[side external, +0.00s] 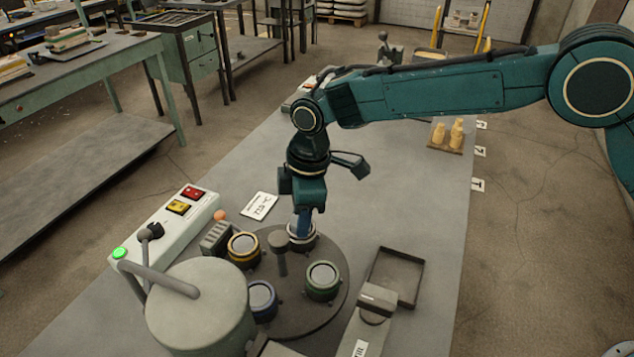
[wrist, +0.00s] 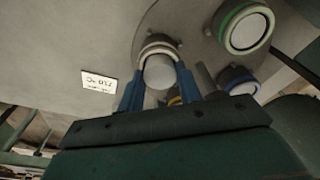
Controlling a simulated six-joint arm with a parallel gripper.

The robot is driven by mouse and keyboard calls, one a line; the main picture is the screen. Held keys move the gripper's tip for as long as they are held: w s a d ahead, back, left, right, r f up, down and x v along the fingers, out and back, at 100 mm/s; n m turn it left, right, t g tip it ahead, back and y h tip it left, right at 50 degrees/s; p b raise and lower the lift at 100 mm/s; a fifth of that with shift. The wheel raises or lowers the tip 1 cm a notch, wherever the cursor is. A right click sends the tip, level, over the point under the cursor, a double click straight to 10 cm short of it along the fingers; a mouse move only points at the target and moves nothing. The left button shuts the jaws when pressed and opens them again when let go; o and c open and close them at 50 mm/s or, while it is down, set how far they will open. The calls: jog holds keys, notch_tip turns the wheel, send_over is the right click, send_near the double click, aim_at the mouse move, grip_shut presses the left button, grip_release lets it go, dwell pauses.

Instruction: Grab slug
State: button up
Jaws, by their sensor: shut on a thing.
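My gripper (side external: 304,224) points straight down over the white-ringed cup (side external: 314,241) at the back of the dark round turntable (side external: 335,262). In the wrist view its two blue fingers (wrist: 160,78) are shut on a pale grey round slug (wrist: 159,73), one finger on each side. The slug is at the mouth of the white-ringed cup (wrist: 158,48). I cannot tell whether it still sits in the cup or is slightly raised. In the side view the fingers and wrist hide the slug.
The turntable also bears yellow-ringed (side external: 243,249), blue-ringed (side external: 262,301) and green-ringed (side external: 322,281) cups, around a central knob post (side external: 279,250). A large grey pot (side external: 197,310) stands front left. A dark empty tray (side external: 397,274) lies to the right. The table behind is mostly clear.

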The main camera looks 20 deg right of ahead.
jog(key=shift+r, duration=0.15)
notch_tip(320, 180, up, 10)
dwell(0.6)
jog(key=shift+d, duration=0.1)
dwell(0.4)
